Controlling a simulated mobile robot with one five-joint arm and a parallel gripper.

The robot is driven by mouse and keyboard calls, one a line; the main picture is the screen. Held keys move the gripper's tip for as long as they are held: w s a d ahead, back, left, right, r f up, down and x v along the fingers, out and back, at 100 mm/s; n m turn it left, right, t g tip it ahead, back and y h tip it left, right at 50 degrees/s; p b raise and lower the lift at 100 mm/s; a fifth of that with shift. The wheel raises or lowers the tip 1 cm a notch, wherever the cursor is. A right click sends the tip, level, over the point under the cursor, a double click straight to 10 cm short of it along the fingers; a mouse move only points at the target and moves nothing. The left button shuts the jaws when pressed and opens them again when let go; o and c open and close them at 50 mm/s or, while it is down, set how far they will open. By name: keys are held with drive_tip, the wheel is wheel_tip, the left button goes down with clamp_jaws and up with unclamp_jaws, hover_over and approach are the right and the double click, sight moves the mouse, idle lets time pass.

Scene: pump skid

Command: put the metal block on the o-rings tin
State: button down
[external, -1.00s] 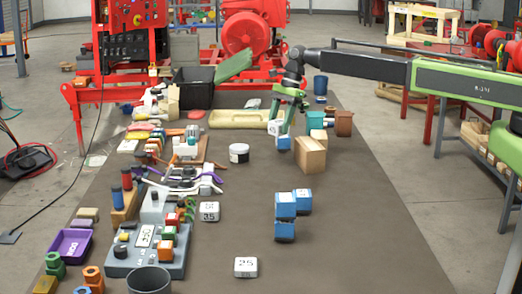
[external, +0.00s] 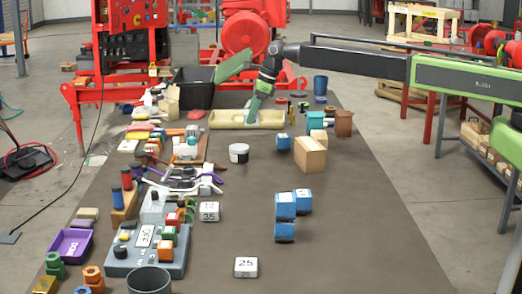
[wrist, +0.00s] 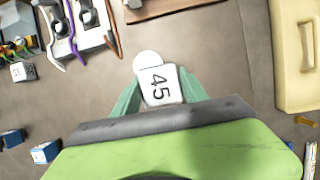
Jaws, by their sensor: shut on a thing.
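The metal block (wrist: 161,88) is pale with the number 45 on its top. My gripper (wrist: 160,98) is shut on it, with one green finger on each side. In the external view my gripper (external: 251,117) hangs over the cream tray's area, and the block is hard to make out there. The o-rings tin seems to be the dark round tin with a white lid (external: 239,153), standing on the table below and in front of my gripper. Its white lid (wrist: 147,62) shows just beyond the block in the wrist view, partly covered by it. I cannot read its label.
A cream tray (external: 220,119) lies behind the tin. A cardboard box (external: 311,157) and a blue block (external: 283,142) stand to the right. A white block marked 35 (external: 209,212) and stacked blue blocks (external: 285,207) are nearer. Table around the tin's right side is clear.

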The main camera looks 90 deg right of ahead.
drive_tip(key=w+a+f, duration=0.1)
drive_tip(key=w+f+b, duration=0.1)
drive_tip(key=w+a+f+b, duration=0.1)
drive_tip(key=w, duration=0.1)
drive_tip(key=shift+w+a+f, duration=0.1)
drive_tip(key=shift+a+f, duration=0.05)
drive_tip(key=shift+a, duration=0.15)
drive_tip(key=shift+w+a, duration=0.15)
wheel_tip(320, 180, down, 4)
drive_tip(key=b, duration=0.4)
drive_tip(key=shift+f, duration=0.2)
drive_tip(key=shift+r, duration=0.3)
drive_tip(key=shift+f, duration=0.25)
drive_tip(key=c, duration=0.6)
unclamp_jaws()
drive_tip(key=shift+r, duration=0.15)
drive_tip(key=p+v, duration=1.1)
drive_tip(key=v, duration=0.1)
drive_tip(key=shift+r, duration=0.1)
